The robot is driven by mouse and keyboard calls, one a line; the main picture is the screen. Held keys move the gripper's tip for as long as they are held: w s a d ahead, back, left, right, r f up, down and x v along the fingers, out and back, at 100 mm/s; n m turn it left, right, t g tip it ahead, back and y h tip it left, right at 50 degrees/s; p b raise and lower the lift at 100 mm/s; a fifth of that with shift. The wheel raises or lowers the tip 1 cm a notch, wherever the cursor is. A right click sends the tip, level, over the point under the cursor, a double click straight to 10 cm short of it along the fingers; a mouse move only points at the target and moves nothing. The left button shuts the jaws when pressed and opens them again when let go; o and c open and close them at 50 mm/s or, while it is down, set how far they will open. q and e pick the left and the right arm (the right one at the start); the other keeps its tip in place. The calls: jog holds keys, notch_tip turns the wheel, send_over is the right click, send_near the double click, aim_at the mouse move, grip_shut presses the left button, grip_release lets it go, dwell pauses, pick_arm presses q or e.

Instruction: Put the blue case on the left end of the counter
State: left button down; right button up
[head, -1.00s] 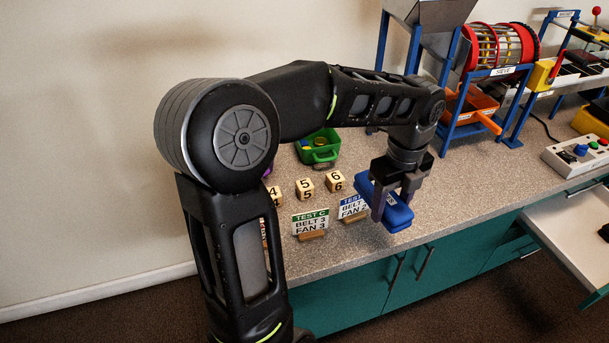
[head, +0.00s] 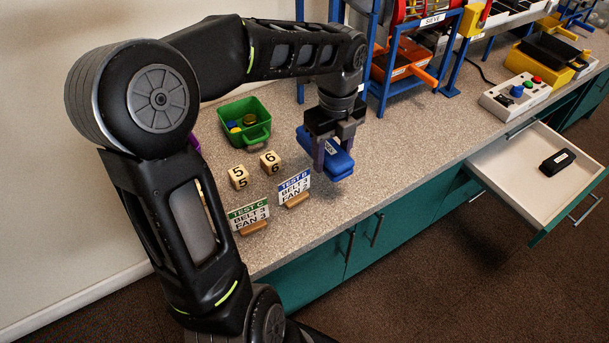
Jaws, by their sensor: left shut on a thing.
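The blue case (head: 340,163) is between the fingers of my left gripper (head: 329,160), which is shut on it. The case is over the counter (head: 370,180), near its front edge and to the right of the test cards. Whether its underside touches the counter is hard to tell. My left arm covers part of the counter's left end. My right gripper is not in view.
Two cards, Test C (head: 248,215) and Test D (head: 294,189), stand in wooden holders left of the case. Number blocks (head: 270,162) and a green bin (head: 246,122) are behind them. The sieve stand (head: 415,60) and control box (head: 516,97) are to the right. An open drawer (head: 510,165) juts out in front.

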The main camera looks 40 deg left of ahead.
aim_at(329, 191)
pick_arm(q)
jog(key=shift+f, duration=2)
jog(key=shift+f, duration=0.1)
jog(key=shift+f+b, duration=0.7)
jog(key=shift+f, duration=1.7)
jog(key=shift+f, duration=0.15)
jog(key=c, duration=0.9)
grip_release()
notch_tip(329, 191, up, 12)
jog(key=shift+r+p, duration=0.15)
jog(key=shift+p, duration=0.9)
